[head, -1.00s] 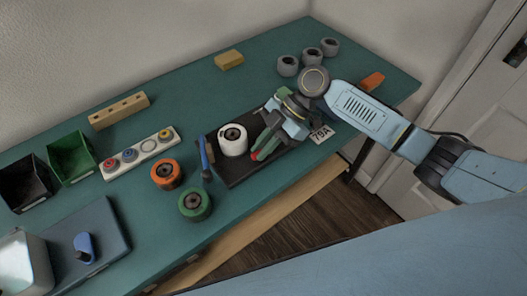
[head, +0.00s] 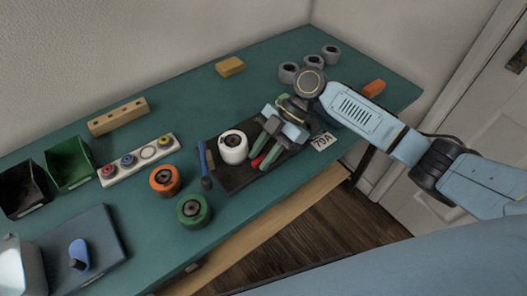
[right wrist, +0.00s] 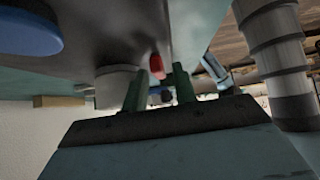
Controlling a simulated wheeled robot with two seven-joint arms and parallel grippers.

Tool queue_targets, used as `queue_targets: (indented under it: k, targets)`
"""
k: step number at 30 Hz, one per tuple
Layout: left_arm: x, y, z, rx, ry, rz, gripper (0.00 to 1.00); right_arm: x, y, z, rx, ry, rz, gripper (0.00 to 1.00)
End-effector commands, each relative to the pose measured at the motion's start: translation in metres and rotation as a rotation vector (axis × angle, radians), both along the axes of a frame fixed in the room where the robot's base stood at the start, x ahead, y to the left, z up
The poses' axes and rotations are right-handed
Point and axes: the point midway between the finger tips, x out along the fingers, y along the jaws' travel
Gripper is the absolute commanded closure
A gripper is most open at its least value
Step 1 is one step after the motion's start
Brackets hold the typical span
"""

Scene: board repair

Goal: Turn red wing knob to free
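The red wing knob (head: 258,160) is at the right part of a dark board (head: 232,181), right of a white wheel (head: 233,147). My right gripper (head: 257,158) is over the board with its green fingers apart, one on each side of the knob. In the right wrist view the red knob (right wrist: 156,66) shows in the gap between the fingers, toward their tips. I cannot tell whether a finger touches it. The knob's base is hidden. My left gripper is out of view.
A blue-handled tool (head: 204,165) lies at the board's left edge. An orange wheel (head: 164,180) and a green wheel (head: 193,210) stand left of it. A 79A card (head: 323,141) lies to the right. Several grey wheels stand at the back right.

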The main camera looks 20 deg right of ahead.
Motion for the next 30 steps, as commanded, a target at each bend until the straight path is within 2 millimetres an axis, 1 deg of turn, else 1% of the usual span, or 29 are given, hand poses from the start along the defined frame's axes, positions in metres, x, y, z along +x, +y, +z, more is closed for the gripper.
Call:
queue_targets:
  k: [9, 13, 17, 19, 24, 30]
  targets:
    - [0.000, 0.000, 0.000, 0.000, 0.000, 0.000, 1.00, 0.001, -0.001, 0.001, -0.001, -0.001, -0.004, 0.65]
    - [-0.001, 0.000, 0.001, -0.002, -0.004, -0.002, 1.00, 0.004, -0.007, 0.007, -0.001, -0.003, -0.005, 0.65]
    - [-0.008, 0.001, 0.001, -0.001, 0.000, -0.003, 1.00, 0.009, -0.021, 0.023, -0.001, -0.003, -0.006, 0.65]
    - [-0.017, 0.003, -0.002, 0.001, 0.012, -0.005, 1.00, 0.014, -0.032, 0.035, -0.002, -0.003, -0.006, 0.65]
    - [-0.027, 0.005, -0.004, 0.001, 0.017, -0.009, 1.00, 0.023, -0.058, 0.062, -0.001, -0.003, -0.004, 0.65]
    - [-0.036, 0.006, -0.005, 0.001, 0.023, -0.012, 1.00, 0.031, -0.080, 0.085, -0.001, -0.001, -0.004, 0.65]
